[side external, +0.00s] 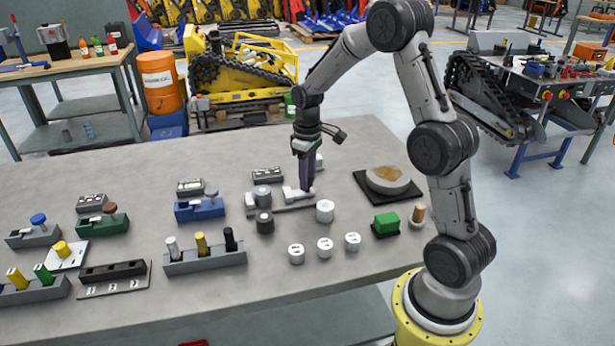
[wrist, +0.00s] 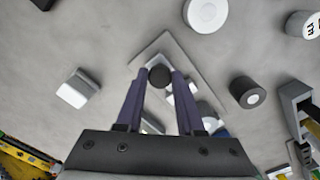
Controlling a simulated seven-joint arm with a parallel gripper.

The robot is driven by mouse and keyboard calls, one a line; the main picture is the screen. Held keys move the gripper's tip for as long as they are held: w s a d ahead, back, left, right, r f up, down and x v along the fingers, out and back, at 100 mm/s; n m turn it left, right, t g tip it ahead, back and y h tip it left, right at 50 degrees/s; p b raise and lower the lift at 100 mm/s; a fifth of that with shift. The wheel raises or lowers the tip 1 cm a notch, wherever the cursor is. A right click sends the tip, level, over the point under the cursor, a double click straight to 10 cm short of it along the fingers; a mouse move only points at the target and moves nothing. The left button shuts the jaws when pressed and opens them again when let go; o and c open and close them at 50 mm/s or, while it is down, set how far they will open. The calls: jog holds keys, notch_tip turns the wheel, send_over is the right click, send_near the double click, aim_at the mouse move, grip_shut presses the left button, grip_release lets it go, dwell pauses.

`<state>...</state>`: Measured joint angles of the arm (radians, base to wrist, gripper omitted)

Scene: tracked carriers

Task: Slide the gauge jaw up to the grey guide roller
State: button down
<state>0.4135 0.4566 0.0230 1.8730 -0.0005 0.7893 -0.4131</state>
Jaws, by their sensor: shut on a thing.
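The gauge is a low grey base (side external: 290,207) with a pale sliding jaw (side external: 291,194) on it. My gripper (side external: 306,187) points down at the right end of the jaw. In the wrist view, my two purple fingers (wrist: 159,80) are closed about a dark round knob (wrist: 159,76), which appears to belong to the jaw. A grey roller (side external: 262,195) stands at the left part of the base, with a small gap between it and the jaw. The fingers hide part of the jaw and base in the wrist view.
A dark grey roller (side external: 265,223) stands in front of the gauge and a white roller (side external: 325,211) at its right front. Several white marked pucks (side external: 325,247) lie nearer the front. A small display box (side external: 267,175) stands behind. Blue (side external: 200,208) and grey holders stand left.

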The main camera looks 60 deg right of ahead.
aim_at(294, 193)
jog(key=w+a, duration=0.2)
jog(key=shift+w+a+r, duration=0.1)
jog(key=shift+w+a, duration=0.2)
jog(key=shift+w, duration=0.1)
jog(key=c, duration=0.5)
grip_release()
jog(key=shift+s, duration=0.1)
notch_tip(294, 193, up, 14)
jog(key=shift+f, duration=0.1)
dwell(0.9)
